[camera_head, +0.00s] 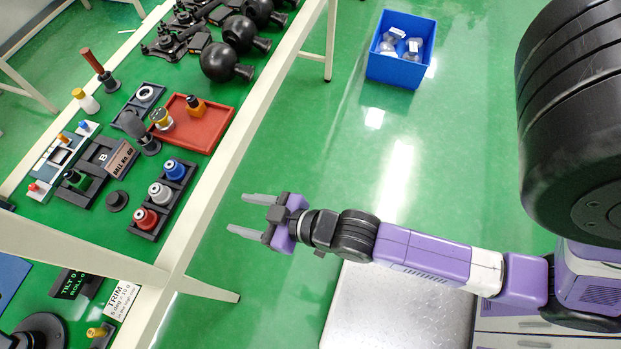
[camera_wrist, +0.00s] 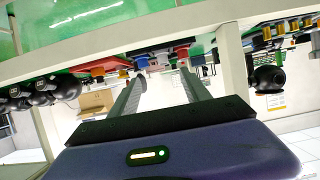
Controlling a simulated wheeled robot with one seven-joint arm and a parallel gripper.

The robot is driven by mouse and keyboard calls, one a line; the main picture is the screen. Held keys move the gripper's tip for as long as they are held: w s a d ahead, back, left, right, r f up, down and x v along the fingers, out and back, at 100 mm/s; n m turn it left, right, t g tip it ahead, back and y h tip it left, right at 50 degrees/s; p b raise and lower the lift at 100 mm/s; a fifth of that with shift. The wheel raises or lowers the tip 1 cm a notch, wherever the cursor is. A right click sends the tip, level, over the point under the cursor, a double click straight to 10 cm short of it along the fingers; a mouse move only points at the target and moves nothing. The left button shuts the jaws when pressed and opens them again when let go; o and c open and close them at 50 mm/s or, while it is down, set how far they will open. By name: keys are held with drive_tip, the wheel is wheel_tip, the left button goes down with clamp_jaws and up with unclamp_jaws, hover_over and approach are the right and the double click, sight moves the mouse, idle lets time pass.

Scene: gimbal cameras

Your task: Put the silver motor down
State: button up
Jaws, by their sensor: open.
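A silver-white motor (camera_head: 160,192) stands in the middle of a dark rack (camera_head: 158,231) on the table, between a red motor (camera_head: 144,220) and a blue motor (camera_head: 174,170). My gripper (camera_head: 238,213) is open, with nothing between its fingers. It is over the green floor to the right of the table edge, apart from the rack, pointing towards the table. In the wrist view, the two fingers of my gripper (camera_wrist: 161,75) are spread apart, and small coloured parts show beyond their tips.
A red tray (camera_head: 215,140) with small parts lies behind the rack. A dark round knob (camera_head: 117,200) stands left of it. The white table frame (camera_head: 235,135) runs between my gripper and the parts. A blue bin (camera_head: 398,72) stands on the clear floor.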

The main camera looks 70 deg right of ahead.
drive_tip(key=s+r+t, duration=0.1)
drive_tip(key=s+r, duration=1.2)
drive_tip(key=s, duration=0.4)
drive_tip(key=shift+t, duration=0.3)
drive_tip(key=shift+a, duration=0.1)
drive_tip(key=shift+f+b, duration=0.35)
drive_tip(key=shift+f, duration=0.05)
